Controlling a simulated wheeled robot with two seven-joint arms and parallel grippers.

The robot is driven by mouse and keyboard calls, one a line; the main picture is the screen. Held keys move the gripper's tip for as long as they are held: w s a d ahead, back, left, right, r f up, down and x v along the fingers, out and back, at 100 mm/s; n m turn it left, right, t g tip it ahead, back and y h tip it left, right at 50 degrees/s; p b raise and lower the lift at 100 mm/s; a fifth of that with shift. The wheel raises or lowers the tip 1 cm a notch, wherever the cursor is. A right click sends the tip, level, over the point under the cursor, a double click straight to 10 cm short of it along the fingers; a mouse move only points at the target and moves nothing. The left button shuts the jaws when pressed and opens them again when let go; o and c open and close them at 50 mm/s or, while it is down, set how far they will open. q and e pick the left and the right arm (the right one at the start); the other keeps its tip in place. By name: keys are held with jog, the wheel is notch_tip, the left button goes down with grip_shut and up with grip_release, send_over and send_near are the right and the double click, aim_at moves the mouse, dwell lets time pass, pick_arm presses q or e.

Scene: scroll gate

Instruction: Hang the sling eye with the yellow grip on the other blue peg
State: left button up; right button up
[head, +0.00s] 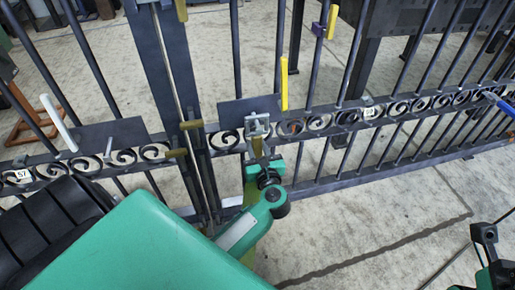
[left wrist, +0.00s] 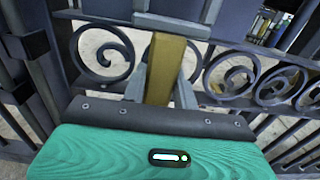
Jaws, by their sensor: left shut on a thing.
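My left gripper (head: 258,143) is at the scroll band of the gate, just below a dark plate. It is shut on a dull yellow grip (left wrist: 165,68), which stands between its grey fingers in the left wrist view. I cannot make out the sling eye around or beyond this grip. A blue peg-like bar (head: 498,102) sticks out at the right edge in the head view, well to the right of my left gripper. I see no second blue peg clearly. My right gripper (head: 486,238) shows only in part at the lower right; its jaws are unclear.
The dark scroll gate (head: 395,107) crosses the view, with upright bars. A bright yellow bar (head: 284,85) stands by the dark plate (head: 236,112) near my left gripper. A white bar (head: 60,122) stands at left. Bare concrete floor (head: 370,215) lies in front of the gate at right.

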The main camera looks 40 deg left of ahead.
pick_arm(q)
jog(key=shift+r, duration=0.25)
jog(key=shift+d, duration=0.1)
jog(key=v, duration=0.7)
dwell(0.7)
jog(key=shift+b+v, duration=0.5)
jog(key=shift+v, duration=1.95)
